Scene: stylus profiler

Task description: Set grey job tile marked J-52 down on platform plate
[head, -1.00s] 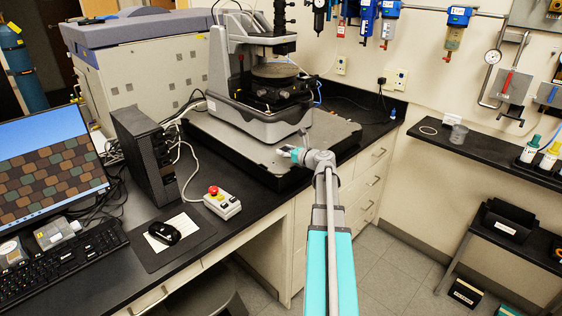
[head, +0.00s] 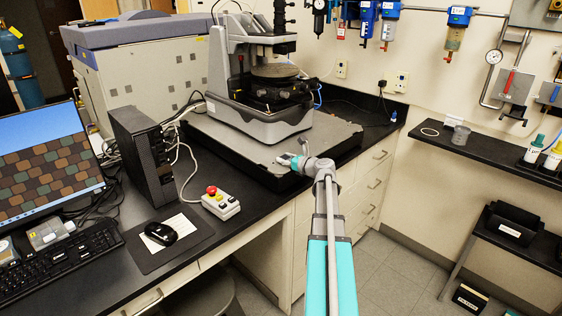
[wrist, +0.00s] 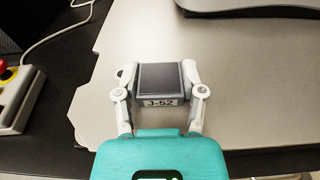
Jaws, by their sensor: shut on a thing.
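The dark grey job tile marked J-52 (wrist: 161,83) is between the two fingers of my gripper (wrist: 161,78) in the wrist view. Its label faces my palm and reads clearly. My gripper is shut on the tile's left and right sides. In the head view my gripper (head: 285,159) is over the front edge area of the platform plate (head: 330,133). The grey plate (wrist: 240,75) spreads under and beyond the tile in the wrist view. I cannot tell whether the tile touches the plate. The tile is too small to make out in the head view.
The stylus profiler (head: 262,85) stands on the back of the plate. A control box with a red button (head: 220,203) is left of the plate, on the black bench. The plate's front right part is clear. A computer tower (head: 143,155) stands further left.

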